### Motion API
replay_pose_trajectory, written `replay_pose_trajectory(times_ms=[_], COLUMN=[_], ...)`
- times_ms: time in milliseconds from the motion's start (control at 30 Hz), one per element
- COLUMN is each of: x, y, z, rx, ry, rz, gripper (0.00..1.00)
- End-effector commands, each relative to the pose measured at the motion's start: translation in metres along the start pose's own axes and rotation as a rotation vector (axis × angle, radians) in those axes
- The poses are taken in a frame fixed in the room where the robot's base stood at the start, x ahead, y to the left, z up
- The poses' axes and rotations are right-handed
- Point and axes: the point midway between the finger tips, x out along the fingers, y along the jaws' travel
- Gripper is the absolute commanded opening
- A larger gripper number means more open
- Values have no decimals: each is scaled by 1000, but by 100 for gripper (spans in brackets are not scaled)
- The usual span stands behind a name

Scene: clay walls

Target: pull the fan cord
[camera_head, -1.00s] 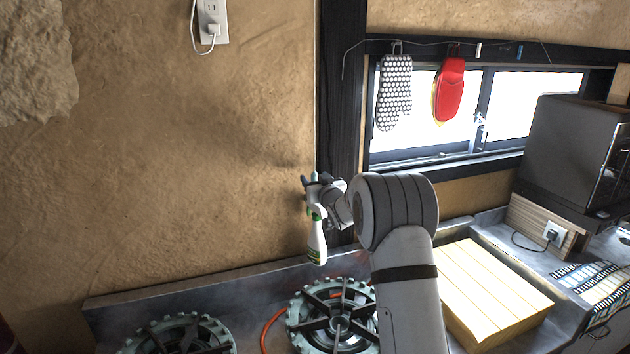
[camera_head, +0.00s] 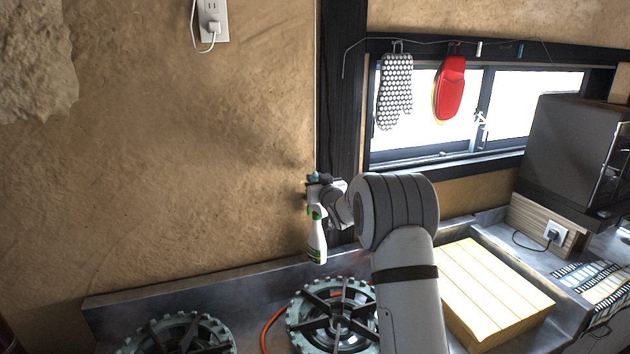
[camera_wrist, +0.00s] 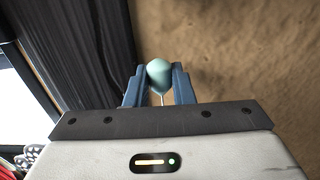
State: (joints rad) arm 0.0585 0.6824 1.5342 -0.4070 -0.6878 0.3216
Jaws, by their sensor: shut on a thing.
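The pale teal knob of the fan cord (camera_wrist: 159,72) sits between the two blue fingers of my gripper (camera_wrist: 162,80) in the wrist view. The fingers are shut on it, one on each side. A thin pale line of cord (camera_wrist: 162,98) shows between the fingers just below the knob in the picture. In the head view my gripper (camera_head: 314,178) is small, in front of the clay wall by the dark post. The knob is hardly visible there, and the fan itself is in neither view.
A white and green spray bottle (camera_head: 317,242) shows just below my gripper. Gas burners (camera_head: 332,315) sit on the counter below. A dark post (camera_head: 342,90) stands behind. Oven mitts (camera_head: 395,92) hang at the window.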

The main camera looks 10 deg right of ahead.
Motion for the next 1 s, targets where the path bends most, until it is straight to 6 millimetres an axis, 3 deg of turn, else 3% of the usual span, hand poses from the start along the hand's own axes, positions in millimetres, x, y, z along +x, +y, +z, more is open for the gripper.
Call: replay_pose_trajectory(times_ms=[300,1000], x=[0,0], y=[0,0], z=[7,-4], rx=[0,0], ry=[-2,-1], rz=[0,0], gripper=[11,11])
